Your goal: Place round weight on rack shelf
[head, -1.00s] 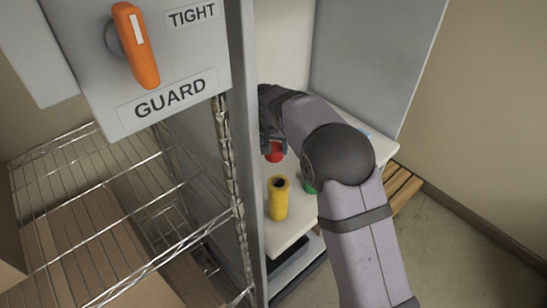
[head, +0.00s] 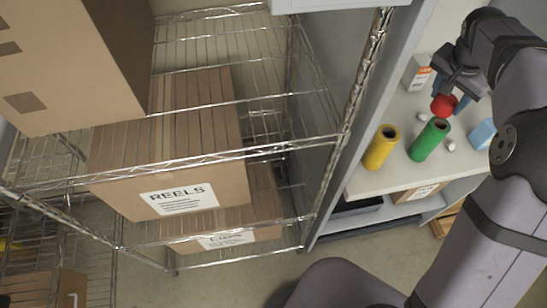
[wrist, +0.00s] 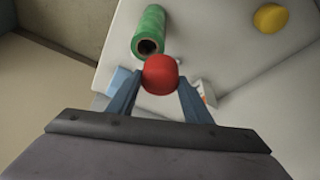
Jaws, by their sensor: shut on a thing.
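The round weight (head: 444,105) is a small red ball-like piece at the right of the head view. My gripper (head: 447,96) is shut on it and holds it above the white shelf, near the green roll. In the wrist view the red weight (wrist: 160,75) sits between the two blue fingertips of my gripper (wrist: 158,88). The wire rack (head: 240,143) stands at the left of the head view; its upper shelves show bare wire toward their right side.
A green roll (head: 429,140) and a yellow roll (head: 382,147) stand on the white shelf (head: 385,181), with a blue block (head: 483,134) and a small white carton (head: 417,73) nearby. A carton marked REELS (head: 178,199) and a large carton (head: 65,75) fill much of the rack. A grey cabinet wall divides the two areas.

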